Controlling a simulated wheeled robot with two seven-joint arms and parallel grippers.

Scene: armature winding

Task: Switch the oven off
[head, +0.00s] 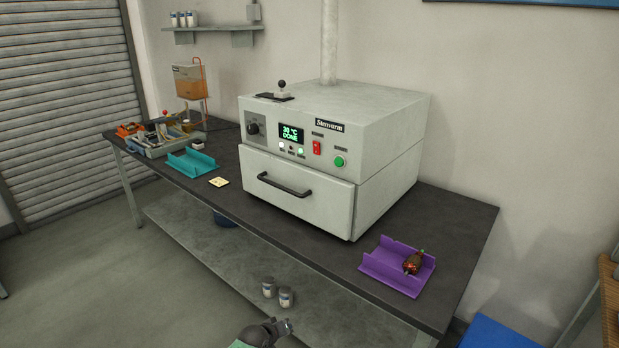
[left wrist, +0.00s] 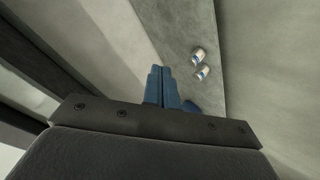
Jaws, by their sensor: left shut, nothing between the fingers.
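The grey oven (head: 388,120) stands on the dark bench with its drawer front shut. Its display (head: 291,134) reads 30 °C DONE in green. A red switch (head: 317,147) sits right of the display, with a green button (head: 340,161) beyond it and a dial (head: 253,129) at the left. Small white and green lamps glow below the display. My left gripper (left wrist: 160,84) shows blue fingers closed together and empty in the left wrist view. In the head view the end of an arm, apparently the left, shows at the bottom edge (head: 284,326), well apart from the oven.
A purple tray (head: 375,269) holding a wound armature (head: 413,262) lies right of the oven. Cans (head: 286,297) stand on the lower shelf. The bench's front edge lies between arm and oven.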

